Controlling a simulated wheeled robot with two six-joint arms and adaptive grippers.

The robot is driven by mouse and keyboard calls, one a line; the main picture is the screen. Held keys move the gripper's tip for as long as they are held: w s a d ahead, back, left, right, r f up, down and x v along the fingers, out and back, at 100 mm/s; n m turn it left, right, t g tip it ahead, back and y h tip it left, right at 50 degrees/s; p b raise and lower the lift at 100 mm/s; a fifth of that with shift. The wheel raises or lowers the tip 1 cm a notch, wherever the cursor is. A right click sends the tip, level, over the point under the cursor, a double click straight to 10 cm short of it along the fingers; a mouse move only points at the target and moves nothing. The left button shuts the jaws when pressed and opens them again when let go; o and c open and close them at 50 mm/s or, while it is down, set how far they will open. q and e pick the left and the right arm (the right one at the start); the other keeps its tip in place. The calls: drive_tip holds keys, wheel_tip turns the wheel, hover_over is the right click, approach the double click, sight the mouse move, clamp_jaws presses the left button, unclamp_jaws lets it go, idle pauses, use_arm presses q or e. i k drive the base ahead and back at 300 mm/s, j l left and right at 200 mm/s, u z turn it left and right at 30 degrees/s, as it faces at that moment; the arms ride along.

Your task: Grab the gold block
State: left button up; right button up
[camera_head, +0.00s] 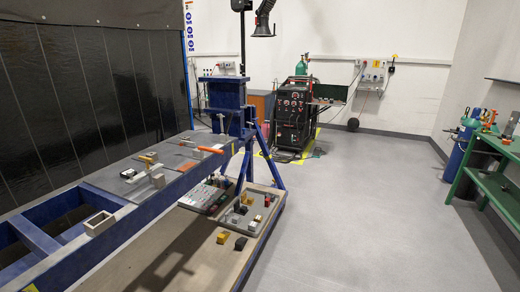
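A gold block (222,237) lies on the low wooden platform, near its front right part. A black block (240,243) lies just to its right.
A blue-framed jig with a grey plate (125,186) stands left of and above the platform, bearing clamps and an orange-handled tool (210,150). A black welding machine (292,118) stands behind. A green bench (492,170) is at right. The grey floor (365,215) between is clear.

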sight(258, 219)
drive_tip(key=i+l+u, duration=0.35)
drive_tip(key=i+l, duration=0.15)
drive_tip(key=l, duration=0.25)
drive_tip(key=i+l+u, duration=0.1)
drive_tip(key=u, duration=0.7)
drive_tip(key=i+l+u, duration=0.2)
drive_tip(key=l, duration=0.2)
drive_tip(key=i+l+u, duration=0.25)
drive_tip(key=l, duration=0.15)
drive_tip(key=i+l+u, duration=0.2)
drive_tip(key=l, duration=0.2)
drive_tip(key=l+u, duration=0.2)
drive_tip(key=l, duration=0.25)
drive_tip(key=i+l+u, duration=0.1)
drive_tip(key=l+u, duration=0.15)
drive_tip(key=l, duration=0.25)
drive_tip(key=i+l, duration=0.1)
drive_tip(key=l, duration=0.6)
drive_tip(key=i+l, duration=0.1)
drive_tip(key=l, duration=1.3)
drive_tip(key=i, duration=0.05)
